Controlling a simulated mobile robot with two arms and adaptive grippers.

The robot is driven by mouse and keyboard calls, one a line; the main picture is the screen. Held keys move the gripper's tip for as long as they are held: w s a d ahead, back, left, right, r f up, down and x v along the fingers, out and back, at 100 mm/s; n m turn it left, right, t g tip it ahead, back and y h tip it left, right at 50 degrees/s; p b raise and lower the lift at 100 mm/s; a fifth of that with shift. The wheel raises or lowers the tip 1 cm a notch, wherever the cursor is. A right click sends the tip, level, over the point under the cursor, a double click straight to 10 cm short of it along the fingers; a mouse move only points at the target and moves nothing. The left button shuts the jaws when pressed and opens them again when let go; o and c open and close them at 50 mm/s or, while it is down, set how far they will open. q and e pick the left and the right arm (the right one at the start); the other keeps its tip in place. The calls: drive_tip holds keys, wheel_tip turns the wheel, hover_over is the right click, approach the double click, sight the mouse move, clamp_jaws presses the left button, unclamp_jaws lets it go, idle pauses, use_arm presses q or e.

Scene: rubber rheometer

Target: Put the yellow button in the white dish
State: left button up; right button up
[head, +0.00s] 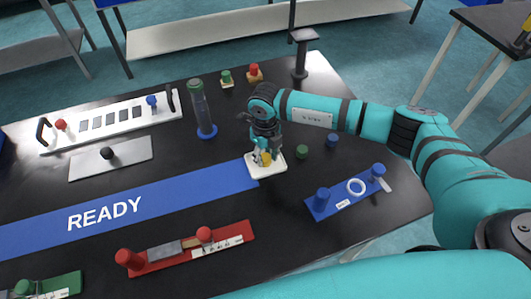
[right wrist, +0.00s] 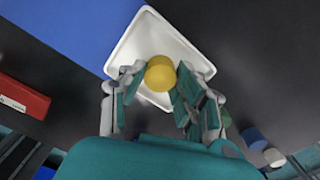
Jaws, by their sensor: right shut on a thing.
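The yellow button (head: 266,159) is a small yellow cylinder at my right gripper (head: 264,150). In the right wrist view the yellow button (right wrist: 160,73) shows between the teal fingers of the right gripper (right wrist: 155,88), which is shut on it. The white dish (head: 276,170) is a shallow square tray at the right end of the blue READY strip. In the right wrist view the button appears over the inside of the white dish (right wrist: 137,41). I cannot tell whether the button touches the dish floor. My left gripper is not in view.
A green button (head: 302,152) and a blue button (head: 331,140) stand right of the dish. A blue fixture with a white ring (head: 340,198) lies nearer the front right. A clear cylinder on a blue base (head: 206,132) stands left of the gripper. A red fixture (head: 238,234) lies in front.

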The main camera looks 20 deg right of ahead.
sight(265, 157)
drive_tip(key=o, duration=0.5)
drive_tip(key=shift+f, duration=0.15)
drive_tip(key=o, duration=0.5)
drive_tip(key=shift+r, duration=0.6)
wheel_tip(265, 157, up, 11)
drive_tip(key=b, duration=0.2)
drive_tip(key=shift+r, duration=0.1)
